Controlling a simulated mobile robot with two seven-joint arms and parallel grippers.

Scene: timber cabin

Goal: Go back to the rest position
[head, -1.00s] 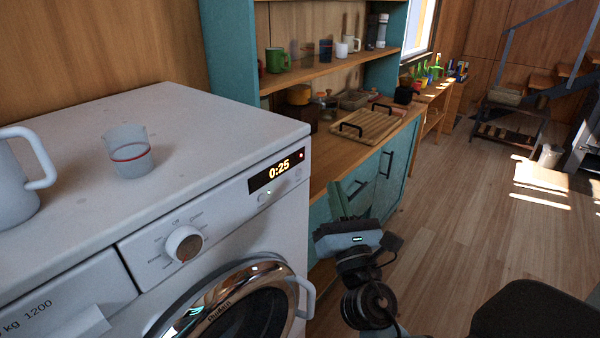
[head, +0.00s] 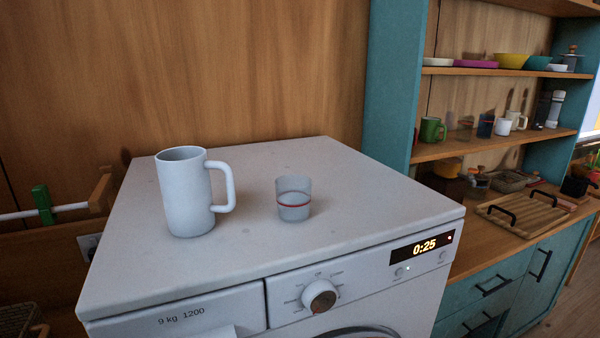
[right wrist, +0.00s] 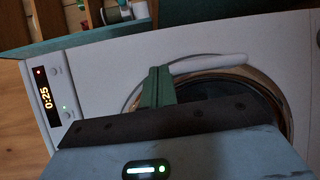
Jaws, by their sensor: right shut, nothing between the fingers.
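My right gripper (right wrist: 157,85) shows in the right wrist view. Its green fingers are closed together with nothing between them, in front of the washing machine's round door (right wrist: 210,85). Neither of my grippers shows in the head view now. The washing machine (head: 240,245) stands in the middle of the head view, its display reading 0:25. On its top stand a white mug (head: 186,195) and, to the right of it, a clear glass with a red band (head: 293,199). Both are upright and apart.
A teal shelf unit (head: 390,90) with cups and bowls stands right of the washer. A wooden tray with black handles (head: 522,213) lies on its counter (head: 480,255). A wooden rack with a green clip (head: 42,203) is at the left. The washer top's right part is clear.

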